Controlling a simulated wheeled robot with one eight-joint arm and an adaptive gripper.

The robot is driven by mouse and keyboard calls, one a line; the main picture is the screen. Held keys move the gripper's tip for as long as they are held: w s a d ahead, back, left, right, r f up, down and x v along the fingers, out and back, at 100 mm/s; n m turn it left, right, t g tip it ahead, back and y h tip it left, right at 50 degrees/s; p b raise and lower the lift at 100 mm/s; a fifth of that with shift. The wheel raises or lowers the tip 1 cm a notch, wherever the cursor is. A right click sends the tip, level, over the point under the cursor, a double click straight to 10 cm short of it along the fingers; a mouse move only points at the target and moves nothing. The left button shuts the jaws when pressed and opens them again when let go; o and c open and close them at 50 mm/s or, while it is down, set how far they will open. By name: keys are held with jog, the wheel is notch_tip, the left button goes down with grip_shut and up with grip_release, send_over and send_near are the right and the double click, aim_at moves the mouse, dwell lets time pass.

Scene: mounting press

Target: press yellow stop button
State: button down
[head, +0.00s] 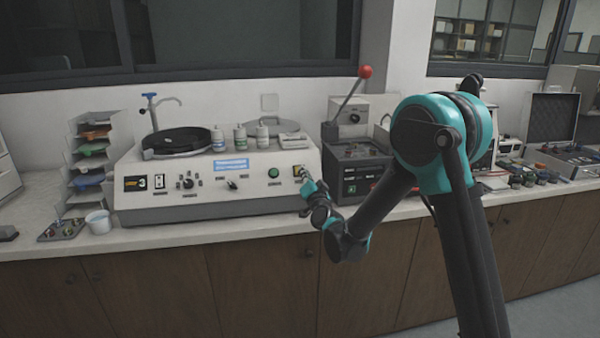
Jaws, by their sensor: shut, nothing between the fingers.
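A yellow square plate (296,169) with a dark centre shows at the right end of the front panel of the white machine (215,205); I take it for the yellow stop button. My gripper (304,174) is shut and empty, with its tip at this yellow part and covering some of it. I cannot tell whether the tip touches it or stands just in front. A green round button (273,173) sits left of it on the same panel.
A dark press with a red-knobbed lever (365,72) stands just right of my gripper. Bottles (240,137) and a dark round plate (178,141) are on the white machine. A white cup (98,222) and stacked trays (92,150) stand at the left.

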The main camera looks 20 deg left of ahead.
jog(key=shift+w+a+f, duration=0.1)
dwell(0.3)
jog(key=shift+w+a+f, duration=0.1)
jog(key=shift+w+f, duration=0.05)
jog(key=shift+w, duration=0.05)
jog(key=shift+s, duration=0.25)
dwell(0.4)
jog(key=shift+r, duration=0.2)
jog(key=s+d+r, duration=0.2)
jog(key=s+r, duration=0.1)
jog(key=s, duration=0.1)
jog(key=shift+d+r, duration=0.25)
jog(key=shift+d, duration=0.15)
jog(key=shift+s, duration=0.1)
dwell(0.6)
